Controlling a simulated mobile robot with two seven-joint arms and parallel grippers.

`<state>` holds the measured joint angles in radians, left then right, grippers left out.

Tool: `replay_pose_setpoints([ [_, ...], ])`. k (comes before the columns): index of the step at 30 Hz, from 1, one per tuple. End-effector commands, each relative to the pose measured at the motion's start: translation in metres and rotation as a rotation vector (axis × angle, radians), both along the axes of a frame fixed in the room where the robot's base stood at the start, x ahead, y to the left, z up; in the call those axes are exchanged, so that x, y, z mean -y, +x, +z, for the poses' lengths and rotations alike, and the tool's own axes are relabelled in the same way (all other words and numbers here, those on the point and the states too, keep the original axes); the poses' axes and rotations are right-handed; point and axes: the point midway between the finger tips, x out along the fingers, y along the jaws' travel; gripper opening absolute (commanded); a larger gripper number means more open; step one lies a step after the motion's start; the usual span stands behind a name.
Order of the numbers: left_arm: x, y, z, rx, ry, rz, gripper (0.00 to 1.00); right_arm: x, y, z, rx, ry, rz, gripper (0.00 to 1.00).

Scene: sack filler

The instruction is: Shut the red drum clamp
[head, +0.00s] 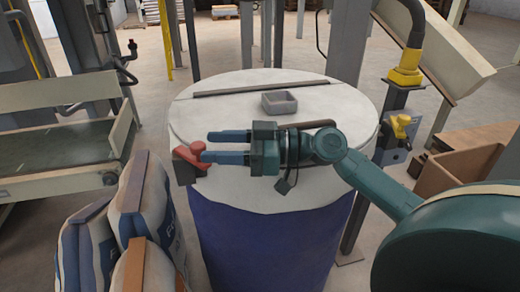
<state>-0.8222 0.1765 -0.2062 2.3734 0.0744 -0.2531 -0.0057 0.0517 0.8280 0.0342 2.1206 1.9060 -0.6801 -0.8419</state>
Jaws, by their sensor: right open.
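The red drum clamp (188,153) sits at the left front rim of the white-covered lid (225,105) on the blue drum (265,240). It has a red handle and a dark grey body below. My right gripper (207,147) reaches in from the right across the lid. Its two blue fingers are open and point left. The lower finger's tip overlaps the clamp's red handle in the picture; I cannot tell whether they touch. Nothing shows between the fingers. My left gripper is not in view.
A small grey square tray (280,102) stands on the lid, near a dark bar (262,88). Filled sacks (145,205) stand close to the drum at the left. A conveyor (60,145) is farther left. A yellow-topped post (405,75) and a brown box (465,170) are at the right.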

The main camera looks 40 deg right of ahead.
Motion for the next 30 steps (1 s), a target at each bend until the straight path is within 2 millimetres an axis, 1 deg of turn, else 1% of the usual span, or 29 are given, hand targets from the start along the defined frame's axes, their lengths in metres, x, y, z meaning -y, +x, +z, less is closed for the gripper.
replay_pose_setpoints([
  [1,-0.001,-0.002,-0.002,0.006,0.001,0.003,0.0,0.008,-0.006,-0.005,-0.002,-0.002,-0.001,0.47],
  [4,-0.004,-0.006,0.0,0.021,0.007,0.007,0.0,0.023,-0.016,-0.004,-0.001,0.0,-0.002,0.47],
  [9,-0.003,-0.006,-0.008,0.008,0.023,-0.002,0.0,0.046,-0.033,-0.002,0.0,0.0,-0.001,0.47],
  [15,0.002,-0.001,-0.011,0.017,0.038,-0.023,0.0,0.066,-0.047,-0.001,0.001,-0.001,0.0,0.47],
  [21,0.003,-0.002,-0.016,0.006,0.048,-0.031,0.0,0.074,-0.052,0.0,0.001,-0.002,0.0,0.47],
  [28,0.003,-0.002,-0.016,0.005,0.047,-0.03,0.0,0.074,-0.052,0.0,0.002,-0.001,0.0,0.47],
  [30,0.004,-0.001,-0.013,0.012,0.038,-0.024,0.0,0.074,-0.052,0.0,0.001,-0.002,0.0,0.42],
])
